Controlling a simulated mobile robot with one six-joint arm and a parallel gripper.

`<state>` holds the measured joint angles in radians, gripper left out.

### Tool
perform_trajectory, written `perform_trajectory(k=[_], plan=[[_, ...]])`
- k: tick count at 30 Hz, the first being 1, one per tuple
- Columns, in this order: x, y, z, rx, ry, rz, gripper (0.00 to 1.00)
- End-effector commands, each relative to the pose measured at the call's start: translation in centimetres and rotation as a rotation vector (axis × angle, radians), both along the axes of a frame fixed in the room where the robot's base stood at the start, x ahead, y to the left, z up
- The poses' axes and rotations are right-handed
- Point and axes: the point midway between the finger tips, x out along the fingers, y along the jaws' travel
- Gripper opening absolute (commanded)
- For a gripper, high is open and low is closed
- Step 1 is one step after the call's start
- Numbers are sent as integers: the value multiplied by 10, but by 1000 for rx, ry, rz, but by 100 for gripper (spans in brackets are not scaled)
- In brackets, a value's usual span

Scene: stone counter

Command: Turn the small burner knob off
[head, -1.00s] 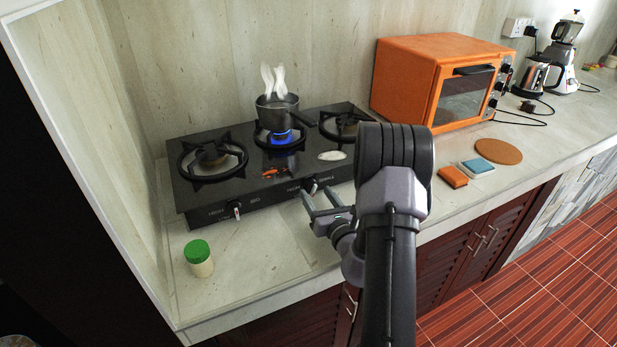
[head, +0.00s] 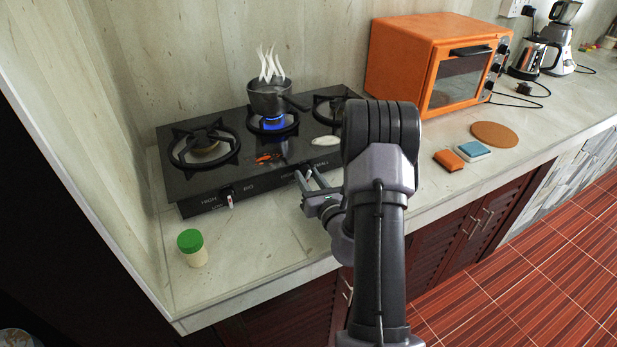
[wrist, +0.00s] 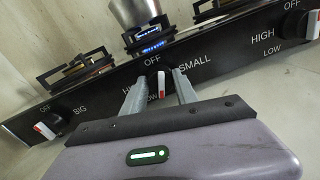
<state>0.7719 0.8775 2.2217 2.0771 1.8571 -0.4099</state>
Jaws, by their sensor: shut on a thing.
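The small burner knob (wrist: 158,82), marked SMALL, sits on the black stove's front panel, its white and red pointer toward the lower side of the dial. It also shows in the head view (head: 306,175). My gripper (wrist: 158,77) has one finger on each side of the knob and is shut on it. The fingers hide part of the knob and its label. In the head view my gripper (head: 309,178) reaches the panel from the front. Blue flame (head: 273,122) burns under a steaming metal pot (head: 268,97) on the middle burner.
The BIG knob (wrist: 50,124) is to the left and another knob (wrist: 298,22) to the right. A green-capped jar (head: 192,248) stands at the counter's front left. The orange oven (head: 410,65), sponges (head: 460,155) and a round brown mat (head: 494,134) lie to the right.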

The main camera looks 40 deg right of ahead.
Motion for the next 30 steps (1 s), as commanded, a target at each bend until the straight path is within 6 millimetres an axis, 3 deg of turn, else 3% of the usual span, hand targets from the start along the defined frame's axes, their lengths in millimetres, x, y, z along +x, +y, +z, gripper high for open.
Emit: perform_trajectory(k=[11, 30], plan=[[0, 0, 5, 181, -43, 0, 0], [0, -2, 6, 769, -187, 0, 0]])
